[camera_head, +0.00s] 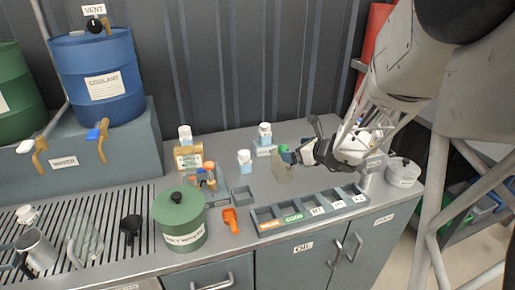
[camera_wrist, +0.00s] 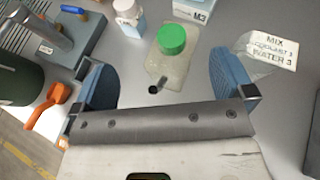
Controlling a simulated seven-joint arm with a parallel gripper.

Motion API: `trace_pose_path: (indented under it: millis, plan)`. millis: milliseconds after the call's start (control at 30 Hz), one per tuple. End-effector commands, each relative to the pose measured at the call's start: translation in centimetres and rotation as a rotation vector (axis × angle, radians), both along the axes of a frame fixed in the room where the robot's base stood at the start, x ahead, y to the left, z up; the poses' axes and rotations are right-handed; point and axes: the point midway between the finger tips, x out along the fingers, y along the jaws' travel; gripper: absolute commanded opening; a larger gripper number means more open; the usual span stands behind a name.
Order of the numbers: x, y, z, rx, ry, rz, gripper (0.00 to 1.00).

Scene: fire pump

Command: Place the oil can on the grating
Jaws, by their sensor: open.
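A translucent container with a green cap (camera_wrist: 172,62) and a small dark opening or spout tip stands on the bench; it is probably the oil can, though no label on it is readable. It also shows in the head view (camera_head: 284,173), left of my gripper (camera_head: 303,154). In the wrist view my gripper (camera_wrist: 164,82) is open, with one blue-padded finger on each side of the container and clear space between. The slatted grating (camera_head: 102,262) is at the left of the bench, with a mug, a clear vessel and a black item on it.
A row of labelled compartments (camera_head: 262,218) lines the front edge. White-capped bottles (camera_head: 244,161) stand behind. A card reading MIX COOLANT WATER (camera_wrist: 272,52) is beside the right finger.

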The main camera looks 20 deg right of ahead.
Motion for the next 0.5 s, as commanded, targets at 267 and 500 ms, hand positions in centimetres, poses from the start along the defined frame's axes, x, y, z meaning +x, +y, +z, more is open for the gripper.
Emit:
trace_pose_path:
  millis: [267, 500]
  plan:
    - [0.47, -1.44, -0.67, 0.048, 0.004, -0.06, 1.0]
    - [0.53, -1.37, -0.7, 0.046, 0.004, -0.058, 1.0]
